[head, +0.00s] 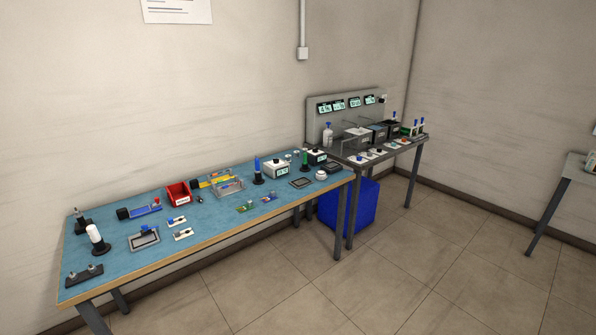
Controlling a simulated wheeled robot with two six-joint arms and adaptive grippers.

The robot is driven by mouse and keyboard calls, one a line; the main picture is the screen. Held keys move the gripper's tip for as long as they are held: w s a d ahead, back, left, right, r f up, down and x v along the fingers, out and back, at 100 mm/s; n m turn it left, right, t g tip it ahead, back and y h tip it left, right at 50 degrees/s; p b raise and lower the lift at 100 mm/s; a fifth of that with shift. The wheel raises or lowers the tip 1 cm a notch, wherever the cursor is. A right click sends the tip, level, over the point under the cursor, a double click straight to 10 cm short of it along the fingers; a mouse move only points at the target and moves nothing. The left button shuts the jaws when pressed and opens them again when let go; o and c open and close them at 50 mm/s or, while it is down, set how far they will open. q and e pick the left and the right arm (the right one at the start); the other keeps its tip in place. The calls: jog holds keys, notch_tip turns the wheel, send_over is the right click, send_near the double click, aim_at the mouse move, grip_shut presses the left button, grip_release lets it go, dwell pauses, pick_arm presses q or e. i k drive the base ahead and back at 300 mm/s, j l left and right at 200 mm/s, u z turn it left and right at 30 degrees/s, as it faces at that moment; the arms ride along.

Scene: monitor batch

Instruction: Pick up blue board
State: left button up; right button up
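A small flat blue piece (270,198) lies near the front edge of the blue-topped workbench (215,227), right of a flat green piece (243,209). It looks like a blue board, but it is too small to be sure. Another blue flat piece (146,211) lies farther left beside a black block, and a small blue item sits over a grey-framed tray (143,240). I cannot tell for certain which one is the blue board. Neither of my grippers is in view.
A red bin (179,194), a clear box frame (227,186) and white devices (275,170) stand along the bench. A dark second table (372,160) with equipment adjoins at the right. A blue bin (348,204) stands below. The tiled floor in front is clear.

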aim_at(272, 196)
jog(key=i+u, duration=0.2)
jog(key=i, duration=0.25)
jog(key=i+l+u, duration=0.2)
jog(key=i, duration=0.25)
jog(key=i+l+u, duration=0.2)
jog(key=i, duration=0.25)
jog(key=i+l+u, duration=0.25)
jog(key=i, duration=0.15)
